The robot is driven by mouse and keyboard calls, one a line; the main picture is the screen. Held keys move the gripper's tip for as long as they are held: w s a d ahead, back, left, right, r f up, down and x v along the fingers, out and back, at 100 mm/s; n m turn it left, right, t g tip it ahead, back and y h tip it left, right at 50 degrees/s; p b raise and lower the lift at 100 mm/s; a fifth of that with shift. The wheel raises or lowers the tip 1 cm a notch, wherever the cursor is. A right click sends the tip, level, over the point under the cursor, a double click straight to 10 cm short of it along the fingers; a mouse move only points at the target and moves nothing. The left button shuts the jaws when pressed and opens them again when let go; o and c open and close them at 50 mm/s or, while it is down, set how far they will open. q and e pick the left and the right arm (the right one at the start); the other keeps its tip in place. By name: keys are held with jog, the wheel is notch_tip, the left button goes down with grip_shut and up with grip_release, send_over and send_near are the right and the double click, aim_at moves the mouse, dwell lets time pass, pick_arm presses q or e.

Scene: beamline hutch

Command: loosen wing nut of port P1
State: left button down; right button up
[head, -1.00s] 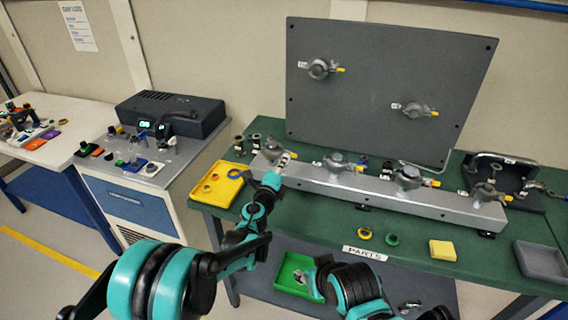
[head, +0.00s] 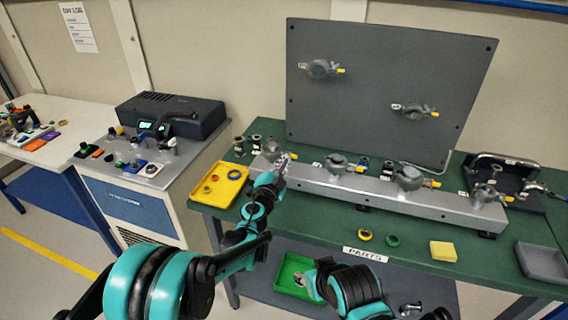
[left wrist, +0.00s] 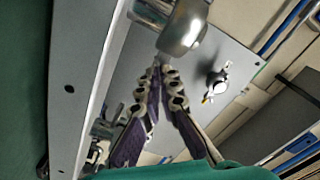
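A silver clamp (head: 270,146) sits at the left end of the grey rail (head: 330,187); its port label is too small to read. My left gripper (head: 284,160) is at this clamp's right side, where its wing nut sits. In the left wrist view the fingers (left wrist: 163,72) come close together just below the clamp's round metal body (left wrist: 184,30). They appear closed on the wing nut, whose yellow tip is hidden.
Several similar clamps with yellow-tipped wing nuts stand along the rail, such as one (head: 409,177) farther right. A dark upright panel (head: 385,70) behind carries two more. A yellow tray (head: 222,198) lies left, and a green bin (head: 290,272) sits below.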

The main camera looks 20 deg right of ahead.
pick_arm(q)
jog(key=n, duration=0.8)
jog(key=shift+w+a+n, duration=0.1)
jog(key=shift+a+n, duration=0.05)
jog(key=shift+n, duration=0.45)
jog(key=shift+r, duration=0.1)
jog(key=c, duration=1.8)
grip_release()
jog(key=shift+o, duration=0.2)
